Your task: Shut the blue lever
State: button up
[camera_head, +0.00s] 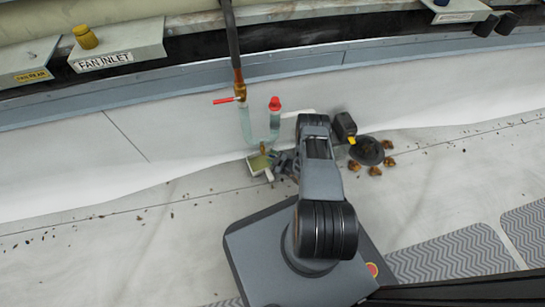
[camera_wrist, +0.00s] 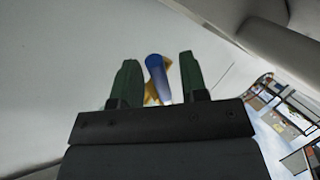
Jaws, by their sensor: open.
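The blue lever (camera_wrist: 156,72) shows in the wrist view, with a yellow brass-coloured fitting (camera_wrist: 150,98) partly hidden behind it. It appears between the two green fingers of my gripper (camera_wrist: 158,60). The fingers are apart, with a visible gap on each side of the lever; its depth relative to the fingertips is hard to tell. In the head view, my arm reaches toward the wall and its dark end (camera_head: 284,163) is near the clear U-shaped tube (camera_head: 247,125). I cannot make out the blue lever there.
A red lever (camera_head: 225,100) sits on the pipe above the tube, beside a red cap (camera_head: 275,103). A small pale tray (camera_head: 257,165) is below. A dark round dish (camera_head: 367,151) and brown debris lie at right. The floor at left is mostly open.

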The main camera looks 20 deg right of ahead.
grip_shut()
dwell(0.5)
